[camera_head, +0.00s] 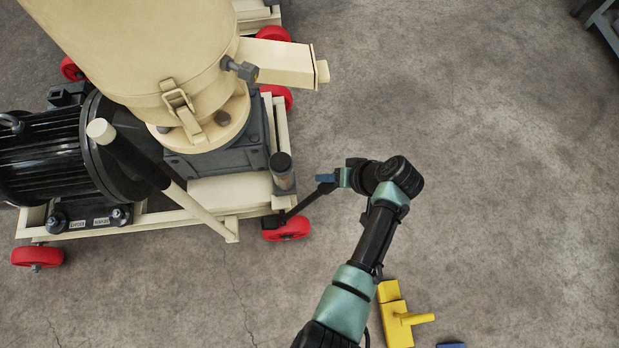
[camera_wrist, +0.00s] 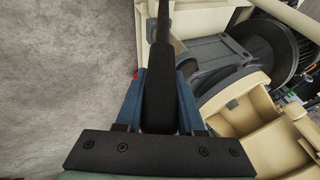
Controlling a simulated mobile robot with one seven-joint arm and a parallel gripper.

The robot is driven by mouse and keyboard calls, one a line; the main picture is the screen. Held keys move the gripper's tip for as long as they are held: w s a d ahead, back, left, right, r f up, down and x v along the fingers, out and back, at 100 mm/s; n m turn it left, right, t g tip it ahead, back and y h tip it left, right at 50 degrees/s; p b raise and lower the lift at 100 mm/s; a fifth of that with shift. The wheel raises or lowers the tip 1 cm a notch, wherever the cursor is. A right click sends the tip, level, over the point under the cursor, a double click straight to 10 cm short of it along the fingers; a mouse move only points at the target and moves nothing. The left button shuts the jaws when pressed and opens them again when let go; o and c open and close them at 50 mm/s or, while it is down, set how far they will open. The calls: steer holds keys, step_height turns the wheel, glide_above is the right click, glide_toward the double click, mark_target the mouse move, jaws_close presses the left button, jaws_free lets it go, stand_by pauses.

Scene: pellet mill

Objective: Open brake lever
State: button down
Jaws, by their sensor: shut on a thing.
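The brake lever (camera_head: 306,203) is a thin dark bar with a thicker black grip. In the head view it slants up and right from the red wheel at the mill frame's front right corner. In the wrist view the black grip (camera_wrist: 159,90) runs upward between my two blue fingers. My gripper (camera_head: 326,179) is shut on the grip, out to the right of the frame; it also shows in the wrist view (camera_wrist: 160,100). The finger on the far side is partly hidden in the head view.
The cream pellet mill (camera_head: 150,45) with its black motor (camera_head: 45,155) stands on a wheeled cream frame (camera_head: 150,218). A red wheel (camera_head: 288,229) is beside the lever's base. A yellow object (camera_head: 396,318) lies near my arm. The concrete floor on the right is mostly clear.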

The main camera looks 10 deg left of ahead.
steer(key=d+b, duration=0.1)
steer(key=d+f+y+b, duration=0.1)
steer(key=shift+w+d+f, duration=0.3)
steer(key=shift+w+d, duration=0.05)
steer(key=c, duration=0.5)
jaws_free()
steer(key=p+v, duration=0.4)
steer(key=v, duration=0.9)
steer(key=shift+w, duration=0.2)
